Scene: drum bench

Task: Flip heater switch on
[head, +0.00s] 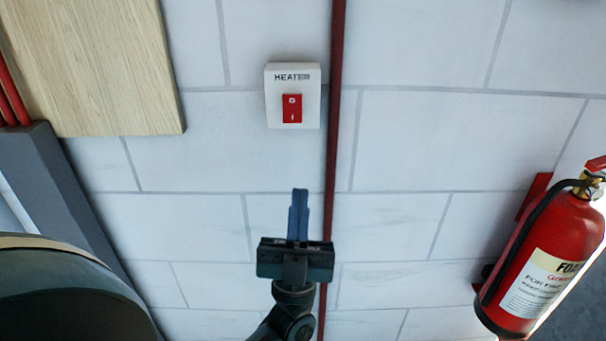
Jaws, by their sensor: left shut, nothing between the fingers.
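The heater switch (292,108) is a red rocker on a white box (293,74) labelled "HEATER", fixed to the white block wall. Marks "O" above and "I" below show on the rocker. I cannot tell which way it is tilted. My left gripper (298,195) is below the box in the head view, its blue fingers pointing up toward it. The fingers are shut with nothing between them, and in the picture they are apart from the switch. My right gripper is not in view.
A dark red pipe (337,70) runs down the wall just right of the box. A red fire extinguisher (542,262) hangs at the right. A wooden board (95,65) is at the upper left. The wall around the box is otherwise clear.

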